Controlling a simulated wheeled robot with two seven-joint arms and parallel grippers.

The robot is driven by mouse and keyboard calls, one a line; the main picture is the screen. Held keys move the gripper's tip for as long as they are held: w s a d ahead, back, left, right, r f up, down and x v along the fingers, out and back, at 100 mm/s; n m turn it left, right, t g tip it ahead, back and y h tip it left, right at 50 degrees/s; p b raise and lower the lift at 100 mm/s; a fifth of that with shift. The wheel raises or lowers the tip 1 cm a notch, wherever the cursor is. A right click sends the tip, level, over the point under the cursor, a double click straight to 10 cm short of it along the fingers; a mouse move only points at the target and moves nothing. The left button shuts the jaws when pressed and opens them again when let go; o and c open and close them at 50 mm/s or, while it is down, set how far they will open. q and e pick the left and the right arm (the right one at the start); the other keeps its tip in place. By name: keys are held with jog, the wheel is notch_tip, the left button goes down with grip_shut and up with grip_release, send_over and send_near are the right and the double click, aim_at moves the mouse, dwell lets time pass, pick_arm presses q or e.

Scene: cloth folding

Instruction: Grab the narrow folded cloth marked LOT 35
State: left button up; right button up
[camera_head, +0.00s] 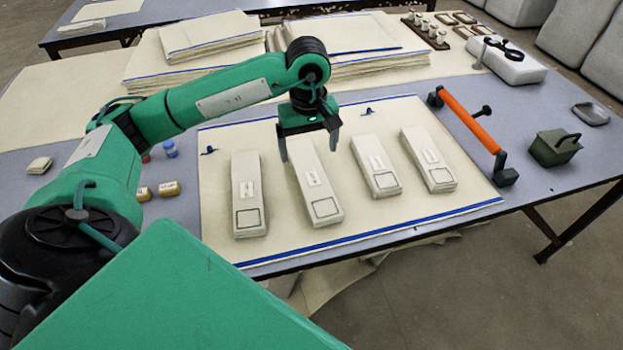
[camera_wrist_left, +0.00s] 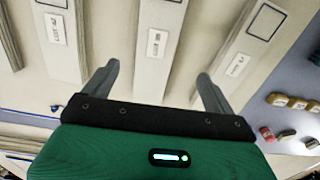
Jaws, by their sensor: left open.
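Four narrow folded cream cloths lie side by side on a cream sheet: the leftmost (camera_head: 248,190), the second (camera_head: 316,183), the third (camera_head: 376,165) and the rightmost (camera_head: 428,160). Each has a small white label, too small to read surely in the head view. My left gripper (camera_head: 308,150) is open and empty above the far part of the second cloth, its fingers on either side of it. In the left wrist view, that cloth (camera_wrist_left: 151,78) runs between the open fingers; its label is upside down and I cannot surely read it. My right gripper is out of view.
An orange-handled bar (camera_head: 468,120) and a green box (camera_head: 555,147) stand right of the cloths. Stacked cloth (camera_head: 365,62) lies behind. Small bottles and spools (camera_head: 168,188) sit at left. The table's front edge is close to the cloths.

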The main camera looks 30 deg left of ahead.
aim_at(312, 177)
pick_arm(q)
notch_tip(312, 177, down, 3)
jog(key=shift+f, duration=0.15)
jog(key=f, duration=0.4)
jog(key=shift+w+d, duration=0.15)
jog(key=shift+d, duration=0.2)
jog(key=shift+f, duration=0.65)
jog(key=c, duration=1.1)
jog(key=shift+r, duration=0.1)
jog(key=shift+c, duration=0.2)
